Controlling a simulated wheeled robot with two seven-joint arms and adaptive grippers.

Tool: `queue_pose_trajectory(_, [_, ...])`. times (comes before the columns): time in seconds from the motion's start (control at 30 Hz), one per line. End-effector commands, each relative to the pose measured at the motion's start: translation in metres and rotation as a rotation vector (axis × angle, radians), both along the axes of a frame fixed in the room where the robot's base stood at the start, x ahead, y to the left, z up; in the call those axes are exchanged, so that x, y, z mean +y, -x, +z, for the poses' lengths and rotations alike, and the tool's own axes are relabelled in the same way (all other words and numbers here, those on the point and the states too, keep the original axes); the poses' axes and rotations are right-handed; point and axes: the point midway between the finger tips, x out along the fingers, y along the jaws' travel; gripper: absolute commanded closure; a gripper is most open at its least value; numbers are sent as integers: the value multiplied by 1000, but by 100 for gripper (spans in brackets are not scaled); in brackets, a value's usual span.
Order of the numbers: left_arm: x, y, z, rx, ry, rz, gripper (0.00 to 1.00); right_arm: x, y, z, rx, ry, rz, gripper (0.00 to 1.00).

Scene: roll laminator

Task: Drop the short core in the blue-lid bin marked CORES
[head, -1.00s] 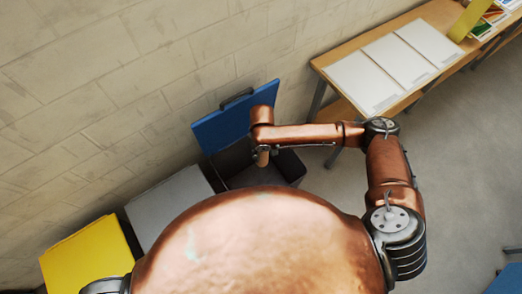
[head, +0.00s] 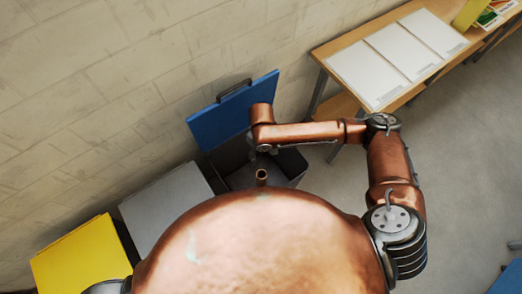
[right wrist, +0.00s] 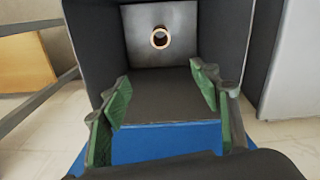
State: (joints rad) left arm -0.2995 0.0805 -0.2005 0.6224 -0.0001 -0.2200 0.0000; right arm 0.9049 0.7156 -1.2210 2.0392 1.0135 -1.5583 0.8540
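The short core (head: 261,176) is a small tan-brown tube, below my right gripper (head: 262,150) and apart from it. In the right wrist view the core (right wrist: 160,37) shows end-on as a ring inside the bin's opening, beyond the open green-padded fingers (right wrist: 158,80). Whether it is falling or touching the floor of the bin I cannot tell. The dark bin (head: 291,166) stands by the wall with its blue lid (head: 228,114) raised. My right gripper is above the bin, open and empty. No CORES marking is readable. My left gripper is out of view.
A grey-lidded bin (head: 165,208) and a yellow-lidded bin (head: 82,260) stand to the left along the wall. A wooden table (head: 325,57) with white sheets (head: 368,78) is at the upper right.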

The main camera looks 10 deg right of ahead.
Motion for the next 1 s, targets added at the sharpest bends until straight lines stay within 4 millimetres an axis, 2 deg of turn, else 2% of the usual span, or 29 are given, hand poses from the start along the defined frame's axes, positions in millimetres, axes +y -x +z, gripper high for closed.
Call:
queue_pose_trajectory(0.37, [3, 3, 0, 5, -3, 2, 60, 0, 0, 5, 0, 0, 0, 41])
queue_pose_trajectory(0.47, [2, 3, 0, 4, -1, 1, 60, 0, -1, 19, -3, -1, 1, 41])
queue_pose_trajectory(0.8, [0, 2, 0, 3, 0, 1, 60, 0, 0, 88, -4, 0, 1, 41])
queue_pose_trajectory(1.0, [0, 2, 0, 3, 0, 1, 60, 0, 0, 113, -1, 0, 1, 41])
